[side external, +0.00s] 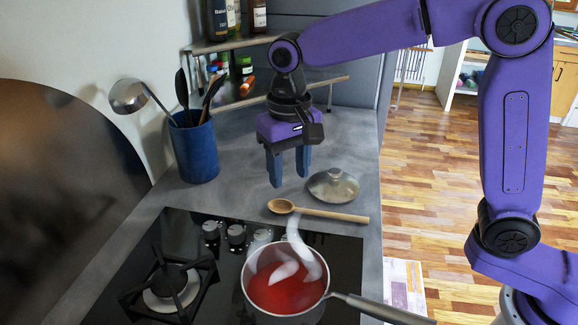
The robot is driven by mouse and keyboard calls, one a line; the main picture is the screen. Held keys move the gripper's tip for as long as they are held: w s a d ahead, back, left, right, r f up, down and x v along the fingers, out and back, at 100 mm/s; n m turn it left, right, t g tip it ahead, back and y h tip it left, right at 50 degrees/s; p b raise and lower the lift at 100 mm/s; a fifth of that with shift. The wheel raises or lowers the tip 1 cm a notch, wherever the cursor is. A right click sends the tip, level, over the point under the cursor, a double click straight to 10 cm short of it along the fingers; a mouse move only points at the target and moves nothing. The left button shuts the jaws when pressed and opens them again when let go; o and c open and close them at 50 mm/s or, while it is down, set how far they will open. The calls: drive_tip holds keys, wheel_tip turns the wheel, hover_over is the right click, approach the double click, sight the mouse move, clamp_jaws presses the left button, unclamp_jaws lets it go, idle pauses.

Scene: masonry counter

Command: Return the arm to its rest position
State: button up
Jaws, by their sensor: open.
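My gripper (288,170) is open and empty, with its blue fingers pointing down above the grey counter (240,150). My purple arm reaches in from the right. A pot lid (333,186) lies on the counter just right of my gripper, apart from the fingers in the picture. A wooden spoon (318,212) lies below the gripper in the picture, near the back edge of the hob. A pot (285,278) of red liquid stands on the hob, with pale steam rising from it.
A blue utensil crock (195,152) with a ladle (129,97) stands at the left. A shelf (225,42) with bottles and jars is behind my gripper. The black hob (215,275) has an empty burner (170,286). The pot handle (385,308) sticks out to the right.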

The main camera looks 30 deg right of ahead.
drive_tip(key=shift+s, duration=0.1)
idle(0.3)
drive_tip(key=s+d+f+n, duration=0.2)
drive_tip(key=s+d+n, duration=0.4)
drive_tip(key=s+d, duration=0.4)
drive_tip(key=s+d+f+n, duration=0.3)
drive_tip(key=s+d+n, duration=0.3)
drive_tip(key=s+d, duration=0.4)
drive_tip(key=s, duration=0.5)
drive_tip(key=shift+f+n, duration=0.3)
drive_tip(key=shift+n, duration=0.1)
